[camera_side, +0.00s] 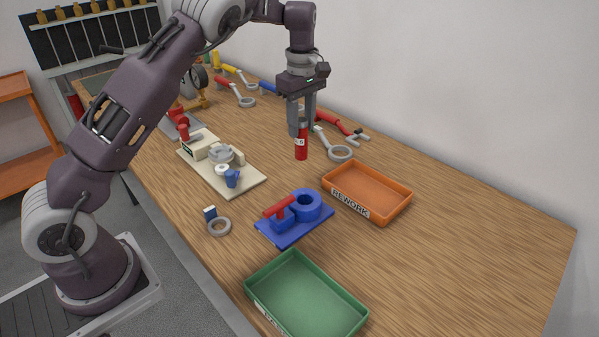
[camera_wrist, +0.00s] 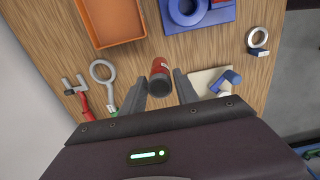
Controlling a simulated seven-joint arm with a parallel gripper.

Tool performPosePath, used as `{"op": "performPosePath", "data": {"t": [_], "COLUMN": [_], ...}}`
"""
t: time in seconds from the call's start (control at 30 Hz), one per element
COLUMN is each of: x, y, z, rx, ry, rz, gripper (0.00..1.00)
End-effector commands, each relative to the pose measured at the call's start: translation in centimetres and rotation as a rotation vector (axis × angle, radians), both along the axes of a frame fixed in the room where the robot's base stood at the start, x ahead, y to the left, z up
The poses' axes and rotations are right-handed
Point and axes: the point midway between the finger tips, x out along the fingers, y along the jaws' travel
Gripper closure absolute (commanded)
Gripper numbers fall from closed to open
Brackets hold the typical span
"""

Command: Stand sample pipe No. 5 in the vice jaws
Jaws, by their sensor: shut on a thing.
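A red pipe (camera_side: 301,150) with a white label hangs upright between the fingers of my gripper (camera_side: 302,126), which is shut on it. Its number is too small to read surely. In the wrist view the red pipe (camera_wrist: 159,66) points away from the camera between the two fingertips (camera_wrist: 161,84). It appears held above the table, behind the blue vice. The blue vice (camera_side: 308,207), with a round hollow part and a red handle, stands on a blue plate at the table's middle. Its round opening shows no pipe in it. The wrist view shows part of the vice (camera_wrist: 187,12).
An orange REWORK tray (camera_side: 385,208) lies right of the vice, a green tray (camera_side: 268,306) in front. A cream fixture board (camera_side: 240,187) is at left, and a grey ring (camera_side: 219,227) lies nearer. Wrenches with red handles (camera_side: 335,122) lie along the wall. The right table is clear.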

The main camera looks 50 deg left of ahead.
Motion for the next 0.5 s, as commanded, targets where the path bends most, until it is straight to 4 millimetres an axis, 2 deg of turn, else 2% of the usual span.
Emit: {"op": "performPosePath", "data": {"t": [0.03,0.2,0.33,0.5], "x": [-0.8,-4.7,-7.1,-7.9], "y": [-1.8,-6.8,-8.9,-9.5], "z": [1.3,4.6,5.9,6.2], "rx": [-0.001,-0.003,-0.006,-0.008], "ry": [-0.005,-0.005,-0.001,0.001], "rz": [-0.004,-0.004,-0.004,-0.003], "gripper": [1.0,1.0,1.0,1.0]}}
